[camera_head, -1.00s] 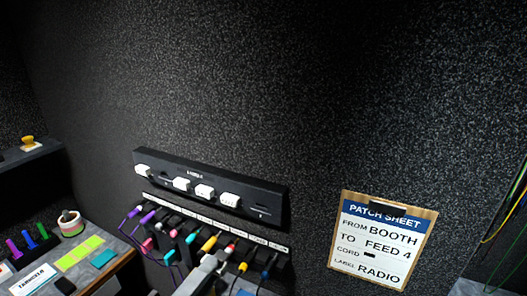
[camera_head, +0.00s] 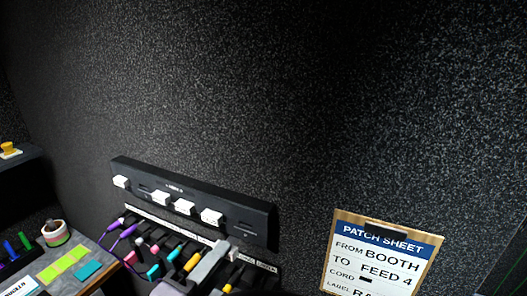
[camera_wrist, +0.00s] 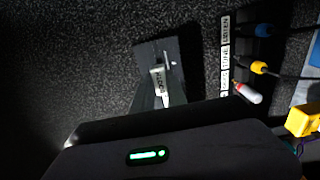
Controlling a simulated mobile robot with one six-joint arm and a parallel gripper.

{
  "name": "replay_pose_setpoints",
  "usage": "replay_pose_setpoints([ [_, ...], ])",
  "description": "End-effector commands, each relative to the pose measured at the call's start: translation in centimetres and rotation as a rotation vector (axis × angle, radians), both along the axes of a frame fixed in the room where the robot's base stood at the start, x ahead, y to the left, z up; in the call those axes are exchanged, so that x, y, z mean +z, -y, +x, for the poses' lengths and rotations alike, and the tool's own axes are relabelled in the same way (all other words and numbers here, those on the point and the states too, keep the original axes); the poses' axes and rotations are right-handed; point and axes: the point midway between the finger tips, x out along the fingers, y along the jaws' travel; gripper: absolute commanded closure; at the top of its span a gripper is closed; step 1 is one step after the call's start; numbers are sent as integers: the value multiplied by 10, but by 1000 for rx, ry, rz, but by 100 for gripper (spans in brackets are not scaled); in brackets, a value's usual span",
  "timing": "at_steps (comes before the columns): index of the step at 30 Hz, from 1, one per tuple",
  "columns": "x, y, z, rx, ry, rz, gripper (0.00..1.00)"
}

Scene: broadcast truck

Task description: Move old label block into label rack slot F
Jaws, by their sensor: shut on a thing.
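The label rack (camera_head: 250,218) is a long dark bar on the wall, holding several white label blocks (camera_head: 212,216). One gap shows between its leftmost two blocks, and its right end is bare. My gripper (camera_head: 219,250) is just below the rack's right half, apart from it in the picture. In the wrist view my gripper (camera_wrist: 158,97) is shut on a white label block (camera_wrist: 158,77) with dark lettering, too small to read surely. The dark end of the rack (camera_wrist: 146,52) shows behind that block. Whether they touch I cannot tell.
A patch bay with coloured plugs and cords (camera_head: 155,270) lies below the rack. A yellow plug (camera_wrist: 258,67) and a red-and-white plug (camera_wrist: 248,92) are right of my gripper. The patch sheet clipboard (camera_head: 428,246) hangs at right. A desk with sticky notes (camera_head: 62,263) is at left.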

Motion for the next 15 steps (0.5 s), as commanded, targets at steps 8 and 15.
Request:
replay_pose_setpoints([
  [8, 0, 8, 18, 0, 0, 1, 100],
  [15, 0, 8, 19, 0, 0, 1, 100],
])
